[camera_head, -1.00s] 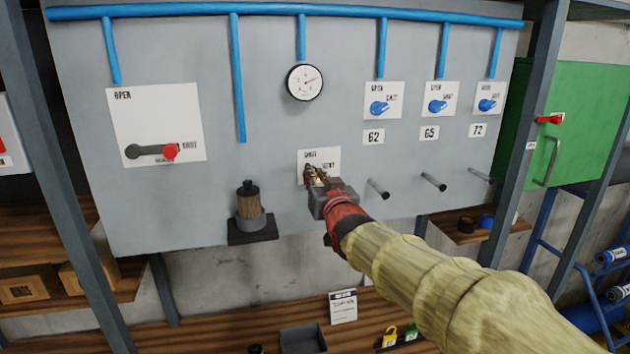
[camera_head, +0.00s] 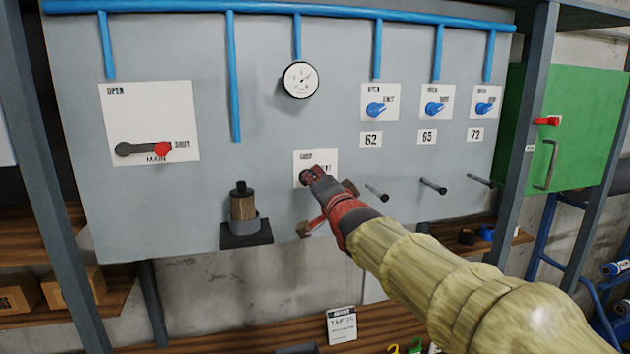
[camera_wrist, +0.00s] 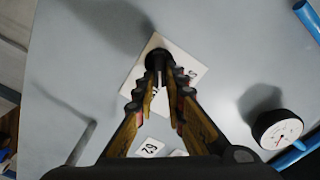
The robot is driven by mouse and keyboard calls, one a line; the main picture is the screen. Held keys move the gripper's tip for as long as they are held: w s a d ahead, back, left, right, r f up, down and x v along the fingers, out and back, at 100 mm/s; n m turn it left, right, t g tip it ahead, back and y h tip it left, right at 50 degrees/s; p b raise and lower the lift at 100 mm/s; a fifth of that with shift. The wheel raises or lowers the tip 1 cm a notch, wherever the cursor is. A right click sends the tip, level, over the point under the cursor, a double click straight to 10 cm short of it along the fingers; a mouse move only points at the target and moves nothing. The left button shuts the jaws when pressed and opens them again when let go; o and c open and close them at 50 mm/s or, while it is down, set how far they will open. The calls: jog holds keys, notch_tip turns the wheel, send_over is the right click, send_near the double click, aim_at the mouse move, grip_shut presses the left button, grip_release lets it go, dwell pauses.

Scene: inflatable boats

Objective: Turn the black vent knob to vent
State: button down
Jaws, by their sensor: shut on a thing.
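The black vent knob (camera_wrist: 158,59) sits on a white label plate (camera_head: 327,158) low in the middle of the grey panel. My gripper (camera_head: 312,174) is at the knob and covers most of it in the head view. In the wrist view my gripper (camera_wrist: 160,76) has its two fingertips closed in on the knob from both sides. The plate has one word at its upper left and another, partly covered, at its right. The way the knob points is hidden by my fingers.
A red-ended main lever (camera_head: 162,149) is at the left, a round gauge (camera_head: 300,80) above. Blue knobs (camera_head: 375,109) are at the upper right. Pegs (camera_head: 433,186) stick out right of my gripper. A wood-and-black cylinder (camera_head: 242,206) stands on a small shelf at lower left.

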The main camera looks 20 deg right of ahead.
jog(key=shift+d+f+m, duration=0.1)
jog(key=shift+f+m, duration=0.1)
jog(key=shift+m, duration=1.2)
jog(key=c, duration=1.8)
grip_release()
jog(key=shift+c, duration=0.2)
jog(key=s, duration=1.2)
